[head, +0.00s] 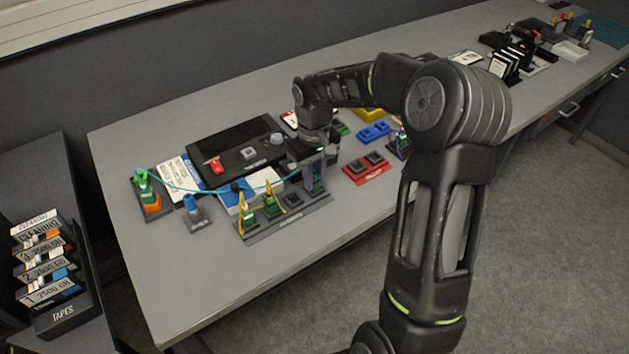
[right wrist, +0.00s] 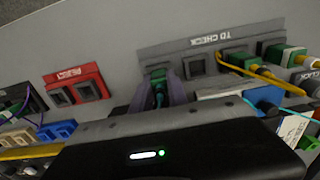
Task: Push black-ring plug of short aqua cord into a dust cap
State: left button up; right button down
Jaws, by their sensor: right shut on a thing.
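My right gripper (head: 315,178) is at the right end of the grey TO CHECK strip (head: 290,225). In the right wrist view its purple fingers (right wrist: 160,93) are shut on a green plug with a teal boot (right wrist: 158,84), at that end slot. Whether the plug is fully seated is hidden. The aqua cord (head: 205,191) runs left across the table to a green plug (head: 141,176) standing in a holder with an orange part (head: 153,207). I cannot make out a black ring or tell which piece is the dust cap. My left gripper is not in view.
An empty slot (right wrist: 195,66) is beside the held plug, then green plugs with yellow cords (right wrist: 236,62). A red REJECT block (head: 367,167) and blue block (head: 374,131) stand to the right. A black device (head: 240,140) lies behind. The table's front left is clear.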

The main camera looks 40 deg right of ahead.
jog(key=shift+r, duration=0.2)
jog(key=shift+r+p, duration=1.7)
jog(key=shift+r, duration=0.4)
